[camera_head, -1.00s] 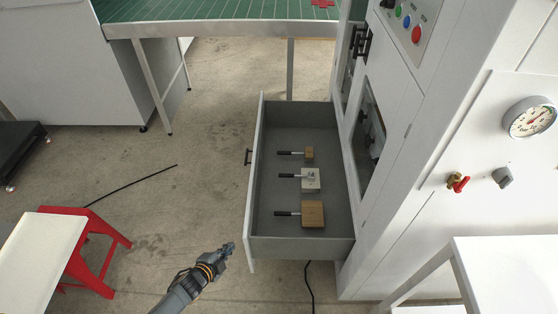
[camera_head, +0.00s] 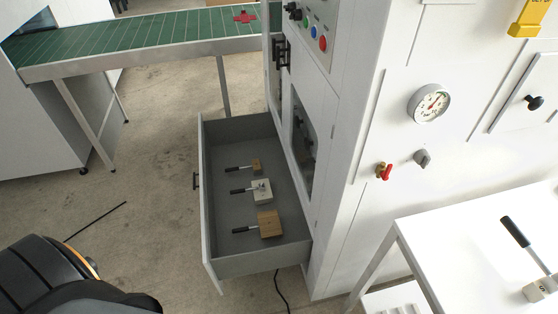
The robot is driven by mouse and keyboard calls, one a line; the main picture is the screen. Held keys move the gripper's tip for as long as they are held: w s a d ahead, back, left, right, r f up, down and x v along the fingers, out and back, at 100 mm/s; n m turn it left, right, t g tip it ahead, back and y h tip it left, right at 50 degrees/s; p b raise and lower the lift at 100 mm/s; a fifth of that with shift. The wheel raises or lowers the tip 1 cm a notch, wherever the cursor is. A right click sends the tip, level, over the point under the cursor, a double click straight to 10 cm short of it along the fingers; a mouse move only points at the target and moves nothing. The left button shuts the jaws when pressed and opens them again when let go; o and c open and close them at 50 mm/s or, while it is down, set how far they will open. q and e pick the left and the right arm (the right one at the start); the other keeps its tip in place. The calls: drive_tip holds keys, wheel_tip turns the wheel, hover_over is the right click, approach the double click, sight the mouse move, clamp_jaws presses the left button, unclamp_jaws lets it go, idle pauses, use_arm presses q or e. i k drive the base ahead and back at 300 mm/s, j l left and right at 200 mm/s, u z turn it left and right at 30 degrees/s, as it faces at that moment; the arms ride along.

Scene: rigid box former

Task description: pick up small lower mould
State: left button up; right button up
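Three moulds with black handles lie in an open grey drawer (camera_head: 228,262). The far one is a small wooden block (camera_head: 257,166). The middle one is a white-grey block (camera_head: 262,191). The near one is a larger wooden block (camera_head: 269,224). Another grey-white mould (camera_head: 542,288) with a black handle rests on the white table at the right edge, partly cut off by the frame. I cannot tell which of these is the small lower mould. Part of my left arm fills the lower left corner, but its gripper is out of view. My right gripper is not in view.
A white table (camera_head: 440,235) is at the lower right. A green conveyor (camera_head: 140,40) runs behind. Floor left of the drawer is mostly clear.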

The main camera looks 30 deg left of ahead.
sight(256, 166)
drive_tip(key=j+z, duration=0.4)
drive_tip(key=k+j+z, duration=0.1)
drive_tip(key=j+z, duration=0.15)
drive_tip(key=z, duration=0.15)
drive_tip(key=k+j+z, duration=0.15)
drive_tip(key=j+z, duration=0.25)
drive_tip(key=k+j+z, duration=0.15)
drive_tip(key=z, duration=0.3)
drive_tip(key=k+j+z, duration=0.2)
drive_tip(key=z, duration=0.2)
drive_tip(key=k+j+z, duration=0.2)
drive_tip(key=z, duration=0.3)
drive_tip(key=k+j+z, duration=0.25)
drive_tip(key=z, duration=0.25)
drive_tip(key=k+j+z, duration=0.15)
drive_tip(key=z, duration=0.35)
drive_tip(key=k+z, duration=0.45)
drive_tip(key=k+j, duration=0.15)
drive_tip(key=k, duration=0.4)
drive_tip(key=k+j+z, duration=0.15)
drive_tip(key=k, duration=0.35)
